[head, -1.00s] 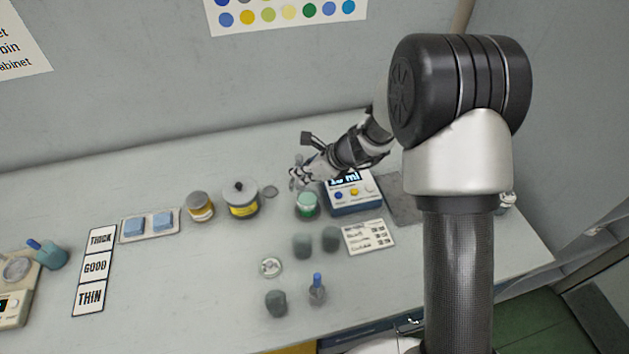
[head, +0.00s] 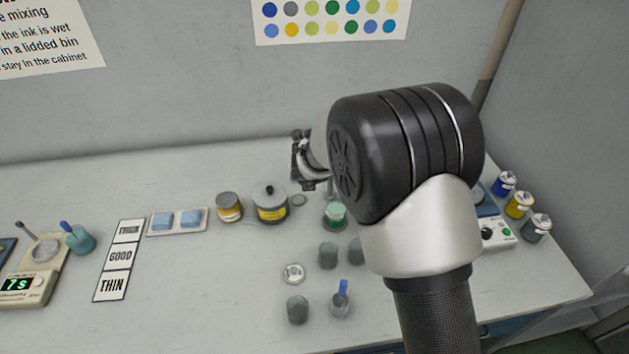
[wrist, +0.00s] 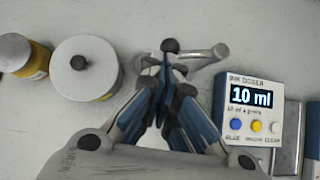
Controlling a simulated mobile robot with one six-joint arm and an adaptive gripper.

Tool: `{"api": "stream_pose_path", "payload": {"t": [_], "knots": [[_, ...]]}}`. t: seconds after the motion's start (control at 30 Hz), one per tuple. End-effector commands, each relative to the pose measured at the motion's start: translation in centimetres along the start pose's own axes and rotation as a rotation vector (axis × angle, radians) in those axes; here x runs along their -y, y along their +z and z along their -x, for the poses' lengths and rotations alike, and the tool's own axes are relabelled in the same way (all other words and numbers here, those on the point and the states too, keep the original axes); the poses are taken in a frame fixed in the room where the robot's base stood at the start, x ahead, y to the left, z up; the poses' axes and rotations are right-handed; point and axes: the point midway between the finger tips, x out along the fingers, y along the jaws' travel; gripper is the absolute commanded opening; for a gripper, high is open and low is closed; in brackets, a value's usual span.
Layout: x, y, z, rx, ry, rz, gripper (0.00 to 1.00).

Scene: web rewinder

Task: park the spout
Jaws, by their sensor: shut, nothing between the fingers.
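In the wrist view the ink doser (wrist: 262,110) has a screen reading "10 ml" and a row of blue, yellow and white buttons. A grey spout (wrist: 203,57) lies left of and beyond it, with a rounded end at the right. My gripper (wrist: 166,75) is shut and empty. Its tips are by the spout's left end, and I cannot tell whether they touch it. A dark round knob (wrist: 170,45) shows just beyond the tips. In the head view my arm hides the doser and most of the spout, and my gripper (head: 311,184) is partly hidden.
A lidded pot (head: 270,204) and a yellow-labelled jar (head: 229,207) stand left of my gripper. A green-topped cup (head: 334,215) stands in front. Dark cups (head: 328,254) and a blue-handled item (head: 341,298) are nearer. Ink bottles (head: 519,204) stand at the right.

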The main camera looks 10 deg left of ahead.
Motion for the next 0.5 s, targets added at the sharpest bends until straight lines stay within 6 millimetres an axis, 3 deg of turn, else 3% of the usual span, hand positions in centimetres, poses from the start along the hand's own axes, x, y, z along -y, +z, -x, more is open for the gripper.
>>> {"api": "stream_pose_path", "payload": {"t": [0.5], "knots": [[-0.95, 1.36, -0.74, 0.002, -0.038, -0.045, 0.00]]}}
